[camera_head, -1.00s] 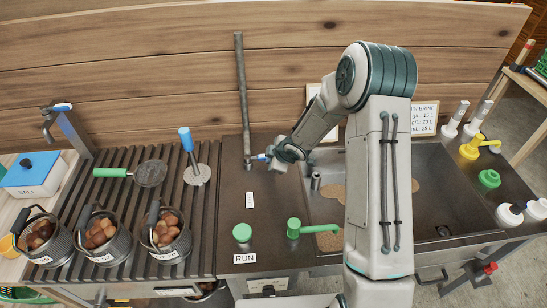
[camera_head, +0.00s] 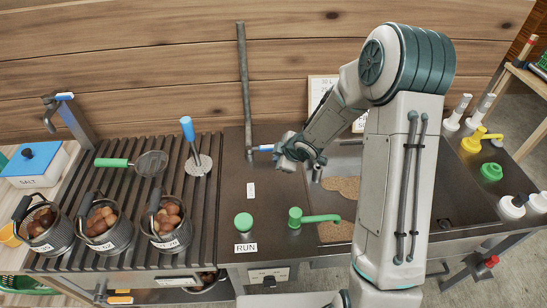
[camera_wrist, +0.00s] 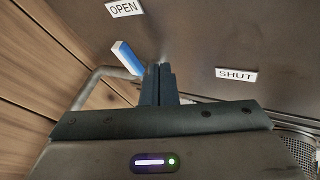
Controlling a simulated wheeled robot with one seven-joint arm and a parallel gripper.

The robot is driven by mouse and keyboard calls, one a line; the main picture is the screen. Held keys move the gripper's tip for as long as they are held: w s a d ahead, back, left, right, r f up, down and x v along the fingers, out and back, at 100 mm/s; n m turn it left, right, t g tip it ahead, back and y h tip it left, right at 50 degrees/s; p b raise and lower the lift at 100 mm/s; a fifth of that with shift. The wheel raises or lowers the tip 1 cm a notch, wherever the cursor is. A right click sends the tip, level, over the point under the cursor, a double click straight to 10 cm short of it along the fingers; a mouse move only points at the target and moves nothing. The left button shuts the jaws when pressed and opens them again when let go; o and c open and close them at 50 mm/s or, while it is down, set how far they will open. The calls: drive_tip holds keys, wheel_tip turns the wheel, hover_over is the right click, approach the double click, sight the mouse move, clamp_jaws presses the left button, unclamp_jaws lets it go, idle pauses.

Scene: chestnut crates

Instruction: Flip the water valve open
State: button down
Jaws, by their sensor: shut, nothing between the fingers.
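The water valve's blue lever (camera_head: 263,148) is at the foot of the grey pipe (camera_head: 244,90) against the wooden back wall. In the wrist view the blue lever (camera_wrist: 127,58), with a white edge, lies slantwise just left of my fingertips. My gripper (camera_wrist: 160,72) is shut and empty; in the head view my gripper (camera_head: 279,152) is close to the lever's right end. Whether it touches the lever I cannot tell. An OPEN label (camera_wrist: 124,8) is above the lever in the wrist view, and a SHUT label (camera_wrist: 236,74) is to the right.
A green button (camera_head: 243,220) over a RUN label and a green tap (camera_head: 312,217) stand in front. A ribbed drainboard (camera_head: 125,200) with baskets of chestnuts is left. My arm hides part of the sink at right. A small white label (camera_head: 250,190) lies on clear counter.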

drive_tip(key=p+v, duration=0.2)
drive_tip(key=v, duration=0.5)
drive_tip(key=shift+p, duration=0.3)
